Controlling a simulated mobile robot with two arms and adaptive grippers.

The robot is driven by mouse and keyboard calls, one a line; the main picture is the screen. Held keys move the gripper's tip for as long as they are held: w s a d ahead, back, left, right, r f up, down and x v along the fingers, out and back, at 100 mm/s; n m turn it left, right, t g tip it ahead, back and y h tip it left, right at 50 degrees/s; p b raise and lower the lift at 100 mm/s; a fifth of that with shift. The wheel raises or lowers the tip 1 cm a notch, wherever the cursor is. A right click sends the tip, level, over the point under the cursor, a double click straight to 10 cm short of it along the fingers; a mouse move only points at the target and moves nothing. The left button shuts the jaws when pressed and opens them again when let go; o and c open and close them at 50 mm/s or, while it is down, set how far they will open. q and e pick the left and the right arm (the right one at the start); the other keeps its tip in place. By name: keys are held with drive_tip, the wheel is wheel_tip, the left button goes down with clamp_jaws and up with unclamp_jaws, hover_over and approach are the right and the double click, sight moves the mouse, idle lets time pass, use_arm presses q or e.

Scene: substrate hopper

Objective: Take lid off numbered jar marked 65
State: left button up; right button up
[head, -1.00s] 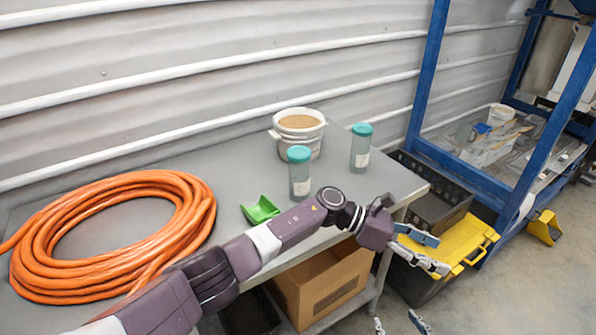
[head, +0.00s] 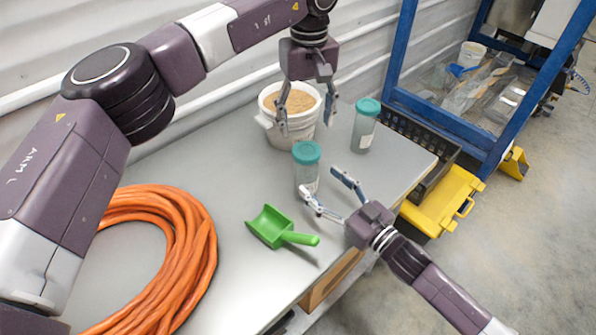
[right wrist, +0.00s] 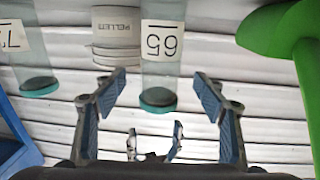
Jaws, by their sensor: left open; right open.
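The jar marked 65 (right wrist: 162,72) shows upside down in the right wrist view, its label legible and its teal lid (right wrist: 158,100) on. In the head view it is the nearer jar (head: 305,178), upright on the table with its teal lid (head: 307,152) on. My right gripper (head: 320,182) is open at the jar's near right side, fingers pointing at its body; in the right wrist view the jar appears between the fingers. I cannot tell whether they touch it. My left gripper (head: 306,110) is open, pointing down in front of the bucket, beyond and above the lid.
A second teal-lidded jar (head: 364,130) stands to the right, its label partly cut off in the wrist view. A white bucket (head: 268,128) of brown pellets stands behind. A green scoop (head: 275,228) and an orange hose coil (head: 200,250) lie on the table (head: 235,185) at left.

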sight(307, 150)
use_arm(q)
drive_tip(key=shift+s+d+r, duration=0.1)
drive_tip(key=shift+s+d, duration=0.1)
use_arm(e)
drive_tip(key=shift+w+a+r, duration=0.15)
drive_tip(key=shift+w+a, duration=0.25)
use_arm(q)
drive_tip(key=shift+w+a, duration=0.2)
use_arm(e)
drive_tip(key=x, duration=0.5)
drive_tip(key=shift+w+a, duration=0.15)
use_arm(q)
drive_tip(key=shift+s+d, duration=0.15)
use_arm(e)
drive_tip(key=c, duration=0.9)
clamp_jaws()
use_arm(q)
drive_tip(key=m, duration=0.4)
drive_tip(key=shift+m, duration=0.3)
drive_tip(key=m, duration=0.4)
drive_tip(key=shift+f, duration=4.15)
